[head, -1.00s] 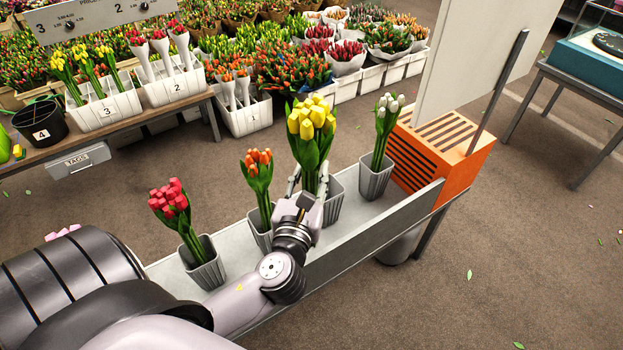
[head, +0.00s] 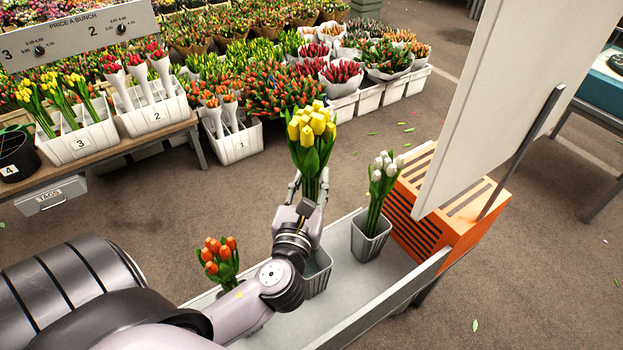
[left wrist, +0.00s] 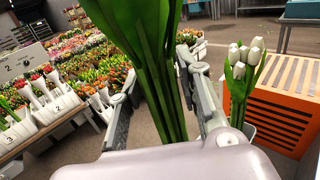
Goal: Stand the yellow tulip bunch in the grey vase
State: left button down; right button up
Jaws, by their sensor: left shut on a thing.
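The yellow tulip bunch (head: 312,128) stands upright in my left gripper (head: 308,190), which is shut on its stems. In the left wrist view its green stems (left wrist: 160,75) run between the two fingers. A grey ribbed vase (head: 318,274) stands on the bench below and just right of the gripper, partly hidden by my arm. The lower stem ends are hidden, so I cannot tell whether they are inside it. A similar grey vase (head: 369,242) to the right holds white tulips (head: 384,172). My right gripper is not in view.
Orange tulips (head: 220,258) stand left of my arm. A slatted orange crate (head: 455,205) and a pale upright panel (head: 500,100) stand at the right. The grey bench (head: 350,298) has a raised edge. Flower displays fill the back.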

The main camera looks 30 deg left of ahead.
pick_arm(q)
jog(key=shift+s+r, duration=0.1)
jog(key=shift+s, duration=0.1)
jog(key=shift+w+a, duration=0.1)
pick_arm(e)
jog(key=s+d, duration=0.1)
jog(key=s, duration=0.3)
pick_arm(q)
notch_tip(320, 180, down, 3)
jog(key=shift+w+r+b, duration=0.1)
jog(key=shift+r+b, duration=0.05)
jog(key=shift+b, duration=0.3)
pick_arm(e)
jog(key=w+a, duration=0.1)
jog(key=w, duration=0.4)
pick_arm(q)
notch_tip(320, 180, down, 15)
jog(key=b, duration=1.1)
jog(key=shift+f+b, duration=1.15)
jog(key=shift+f, duration=0.3)
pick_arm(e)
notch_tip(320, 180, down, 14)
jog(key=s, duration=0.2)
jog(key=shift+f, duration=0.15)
pick_arm(q)
jog(key=shift+f, duration=0.25)
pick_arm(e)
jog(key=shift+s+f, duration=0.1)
